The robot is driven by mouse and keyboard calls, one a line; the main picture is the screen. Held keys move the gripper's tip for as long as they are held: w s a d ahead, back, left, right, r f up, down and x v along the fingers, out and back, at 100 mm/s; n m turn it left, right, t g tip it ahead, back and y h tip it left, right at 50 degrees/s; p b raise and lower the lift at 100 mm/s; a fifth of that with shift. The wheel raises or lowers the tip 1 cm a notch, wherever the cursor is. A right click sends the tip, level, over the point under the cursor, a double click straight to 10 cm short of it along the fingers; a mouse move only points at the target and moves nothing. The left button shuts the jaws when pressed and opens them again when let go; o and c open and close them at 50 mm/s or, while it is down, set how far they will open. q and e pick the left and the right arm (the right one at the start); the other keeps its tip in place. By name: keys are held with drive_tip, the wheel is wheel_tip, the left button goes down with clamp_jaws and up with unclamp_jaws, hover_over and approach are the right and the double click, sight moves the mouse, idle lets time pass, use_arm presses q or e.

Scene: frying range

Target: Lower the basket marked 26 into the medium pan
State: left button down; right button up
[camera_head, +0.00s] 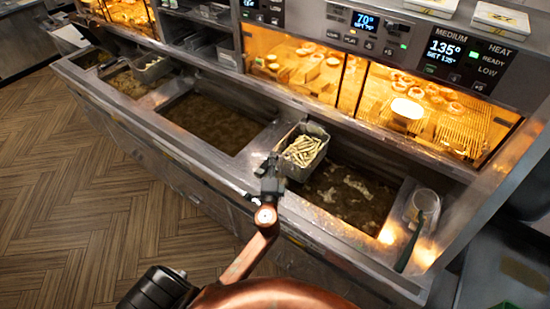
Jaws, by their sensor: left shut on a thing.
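A wire basket (307,167) filled with pale fries is at the centre, over the left end of the right-hand oil pan (352,208). No number is legible on it. My left gripper (270,174) is shut on the basket's near-left side, at its handle. The basket looks roughly level; how far it is above the oil is hard to tell. The right-hand pan holds dark oil with pale patches of foam. Above it, a display (447,52) reads 135° with the words MEDIUM, HEAT, READY and LOW. My right gripper is not in view.
A middle oil pan (214,122) lies left of the basket, and another pan (131,84) with a second basket (152,68) beyond it. A metal cup (422,204) with a dark-handled tool stands at the right end. Lit warming bays (300,68) line the back.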

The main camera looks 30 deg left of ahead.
use_arm(q)
drive_tip(key=shift+s+f+b, duration=0.1)
drive_tip(key=shift+f+b, duration=0.4)
drive_tip(key=shift+f, duration=0.2)
drive_tip(key=shift+f+b, duration=9.5)
drive_tip(key=shift+f, duration=0.1)
drive_tip(key=shift+f+b, duration=0.6)
drive_tip(key=shift+b, duration=0.05)
drive_tip(key=c, duration=1.8)
unclamp_jaws()
drive_tip(key=shift+o, duration=0.3)
drive_tip(key=shift+f, duration=0.15)
